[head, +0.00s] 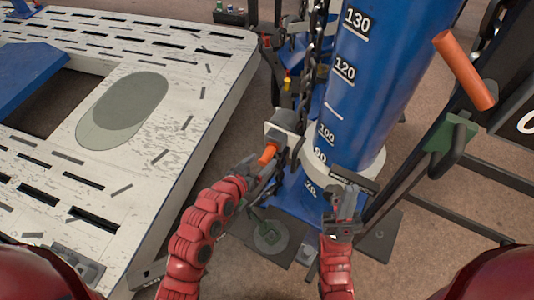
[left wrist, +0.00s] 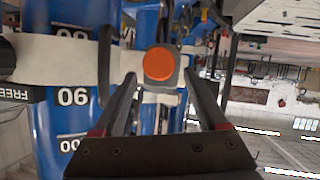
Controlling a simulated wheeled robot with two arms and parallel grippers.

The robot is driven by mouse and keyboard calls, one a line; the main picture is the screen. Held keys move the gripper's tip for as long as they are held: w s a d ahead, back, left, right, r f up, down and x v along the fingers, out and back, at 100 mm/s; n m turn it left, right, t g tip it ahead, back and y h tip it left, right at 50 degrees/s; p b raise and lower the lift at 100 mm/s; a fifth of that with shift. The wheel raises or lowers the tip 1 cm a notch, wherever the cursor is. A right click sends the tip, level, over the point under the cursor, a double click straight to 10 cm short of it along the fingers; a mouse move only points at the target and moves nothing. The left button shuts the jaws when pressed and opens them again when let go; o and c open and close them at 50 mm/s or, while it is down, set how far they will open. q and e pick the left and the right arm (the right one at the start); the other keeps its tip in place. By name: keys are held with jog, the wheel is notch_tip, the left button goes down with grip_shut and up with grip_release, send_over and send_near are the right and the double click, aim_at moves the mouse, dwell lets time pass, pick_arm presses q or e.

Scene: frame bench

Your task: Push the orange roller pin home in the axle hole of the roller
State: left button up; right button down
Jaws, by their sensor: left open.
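The orange roller pin (head: 267,153) sticks out of the grey roller bracket (head: 284,121) beside the chain on the blue column. In the left wrist view the round orange end of the pin (left wrist: 160,64) faces me, with the grey roller part (left wrist: 178,77) around it. How deep the pin sits in the axle hole is hidden. My left gripper (head: 262,162) is open, with its two fingers (left wrist: 160,84) either side of the line to the pin end. I cannot tell if they touch it. My right gripper (head: 352,186) is in front of the column's foot; its jaws are unclear.
The blue column (head: 375,70) with white number marks stands close beside the pin. A chain (head: 303,80) hangs along it. A pale slotted bench deck (head: 190,45) fills the left. An orange handle (head: 463,70) on a dark arm is at right.

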aim_at(272, 147)
pick_arm(q)
jog(key=shift+p+x, duration=0.55)
jog(key=shift+x, duration=1.85)
jog(key=shift+c, duration=0.3)
grip_shut()
